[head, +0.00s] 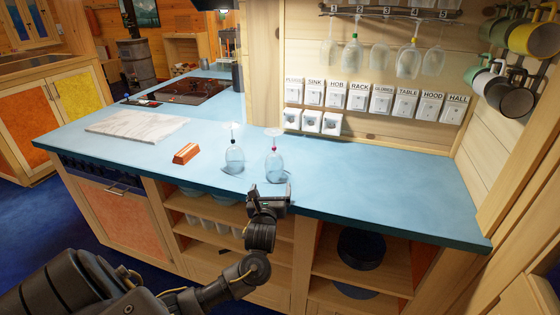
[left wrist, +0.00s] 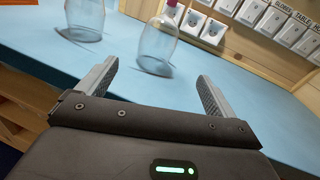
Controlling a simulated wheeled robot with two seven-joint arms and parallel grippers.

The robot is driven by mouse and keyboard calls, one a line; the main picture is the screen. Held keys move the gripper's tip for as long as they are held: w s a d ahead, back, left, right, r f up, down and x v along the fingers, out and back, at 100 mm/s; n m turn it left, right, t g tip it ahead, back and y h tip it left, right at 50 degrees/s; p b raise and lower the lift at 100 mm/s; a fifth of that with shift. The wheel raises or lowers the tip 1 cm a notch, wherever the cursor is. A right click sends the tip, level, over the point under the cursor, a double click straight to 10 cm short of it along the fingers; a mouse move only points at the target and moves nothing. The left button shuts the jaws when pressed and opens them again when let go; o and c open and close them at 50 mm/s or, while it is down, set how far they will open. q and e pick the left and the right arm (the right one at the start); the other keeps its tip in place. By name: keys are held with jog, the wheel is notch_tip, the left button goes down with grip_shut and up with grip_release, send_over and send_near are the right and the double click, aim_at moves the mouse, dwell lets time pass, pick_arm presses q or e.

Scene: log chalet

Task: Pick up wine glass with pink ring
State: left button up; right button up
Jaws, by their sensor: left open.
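The wine glass with the pink ring (head: 275,166) stands upside down near the front of the blue counter, with its foot at the top and the ring on its stem. It also shows in the left wrist view (left wrist: 156,48), where the foot is cut off. My left gripper (head: 271,187) is at the counter's front edge, just in front of this glass. In the left wrist view the gripper (left wrist: 158,72) is open, its fingers spread and pointing toward the glass, with nothing held. My right gripper is out of view.
A second upside-down glass (head: 234,160) stands close on the left. An orange-brown block (head: 186,153) and a marble board (head: 138,125) lie farther left. Several glasses hang from a wall rack (head: 390,13) above labelled switches. The counter (head: 380,190) is clear on the right.

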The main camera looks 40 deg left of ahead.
aim_at(272, 171)
pick_arm(q)
jog(key=shift+w+a+f, duration=0.3)
jog(key=shift+w+a, duration=0.1)
jog(key=shift+a, duration=0.3)
jog(key=shift+w+a+b, duration=0.1)
jog(key=shift+a+b, duration=0.15)
jog(key=shift+b, duration=0.05)
jog(key=w, duration=0.1)
jog(key=w+r+b, duration=0.1)
jog(key=shift+w+a, duration=0.15)
jog(key=shift+w, duration=0.15)
jog(key=shift+w+a+b, duration=0.25)
jog(key=shift+b, duration=0.05)
jog(key=shift+w+a+f, duration=0.1)
jog(key=shift+w+a, duration=0.05)
jog(key=shift+a, duration=0.3)
jog(key=x, duration=0.4)
jog(key=shift+w+d, duration=0.1)
jog(key=shift+w, duration=0.4)
jog(key=shift+w+a, duration=0.2)
jog(key=shift+a, duration=0.25)
jog(key=shift+d, duration=0.1)
jog(key=c, duration=0.9)
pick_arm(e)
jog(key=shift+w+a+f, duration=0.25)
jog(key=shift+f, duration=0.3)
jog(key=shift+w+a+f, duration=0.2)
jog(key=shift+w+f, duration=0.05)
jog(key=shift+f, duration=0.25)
